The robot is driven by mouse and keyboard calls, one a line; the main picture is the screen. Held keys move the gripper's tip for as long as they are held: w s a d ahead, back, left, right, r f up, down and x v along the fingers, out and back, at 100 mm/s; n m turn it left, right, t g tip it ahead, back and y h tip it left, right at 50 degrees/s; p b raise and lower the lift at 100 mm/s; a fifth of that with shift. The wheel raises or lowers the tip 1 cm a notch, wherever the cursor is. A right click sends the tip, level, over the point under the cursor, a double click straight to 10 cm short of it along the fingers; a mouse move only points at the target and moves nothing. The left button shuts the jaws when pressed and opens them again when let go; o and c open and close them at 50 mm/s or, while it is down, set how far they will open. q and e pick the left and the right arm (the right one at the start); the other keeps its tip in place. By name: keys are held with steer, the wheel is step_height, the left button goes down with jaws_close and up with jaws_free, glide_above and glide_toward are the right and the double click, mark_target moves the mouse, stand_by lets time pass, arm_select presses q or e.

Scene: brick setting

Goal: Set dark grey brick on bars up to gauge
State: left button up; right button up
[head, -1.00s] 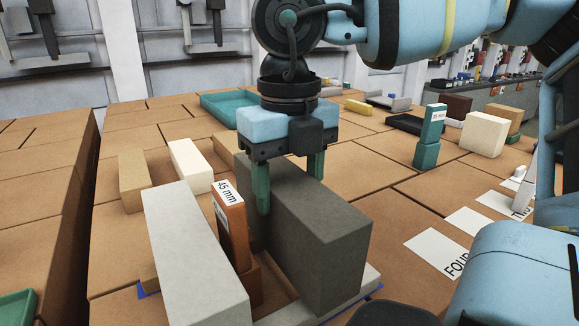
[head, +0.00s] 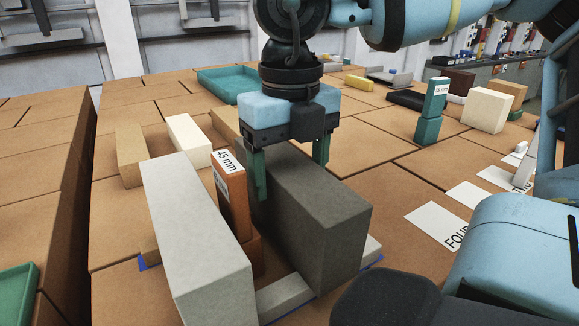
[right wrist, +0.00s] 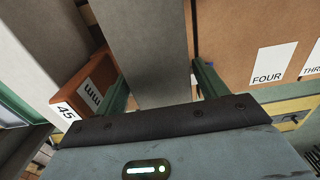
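The dark grey brick (head: 325,225) stands upright on pale bars (head: 283,297) at the front of the layout. The orange gauge marked 45 mm (head: 232,193) stands between it and a light grey brick (head: 195,235). Whether the dark brick touches the gauge's foot is hard to see. My right gripper (head: 290,165) straddles the dark brick with one finger on each side. In the right wrist view the dark brick (right wrist: 148,50) lies between the spread fingers, with a narrow gap by the right one; the gauge (right wrist: 82,80) is close beside the left finger. My left gripper is out of view.
A tan block (head: 131,157) and a cream block (head: 188,140) stand behind the light grey brick. A teal gauge (head: 432,108) and a cream brick (head: 487,110) stand at right. A teal tray (head: 225,82) lies at the back. Paper labels (head: 440,224) lie on clear table at right.

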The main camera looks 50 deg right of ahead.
steer(key=shift+o, duration=0.6)
steer(key=shift+r, duration=0.25)
step_height(320, 180, up, 12)
steer(key=shift+r+p, duration=0.25)
steer(key=shift+p, duration=0.15)
